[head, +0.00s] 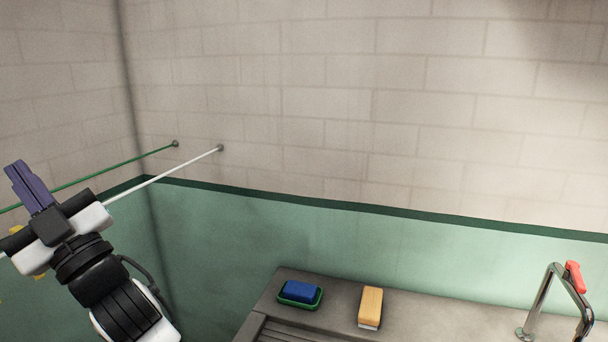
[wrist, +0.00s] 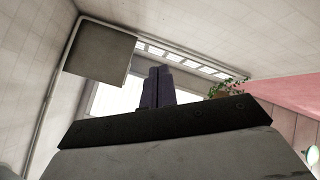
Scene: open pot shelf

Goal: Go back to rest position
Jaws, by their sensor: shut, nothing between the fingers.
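My gripper (head: 17,172) is at the left of the head view, raised in front of the tiled wall and pointing up and to the left. Its purple fingers are together with nothing between them. In the wrist view the shut fingers (wrist: 157,88) stand upright in the middle, above the dark gripper body. The gripper touches nothing that I can see. In the head view it overlaps the white line along the wall, and I cannot tell the gap between them.
A grey counter (head: 335,332) holds a blue sponge (head: 300,291) in a green dish, a yellow-and-white block (head: 370,306) and a red-handled tap (head: 575,278). Green (head: 110,166) and white (head: 165,175) lines run from the wall. The wrist view shows a grey box (wrist: 100,55) and a plant (wrist: 219,89).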

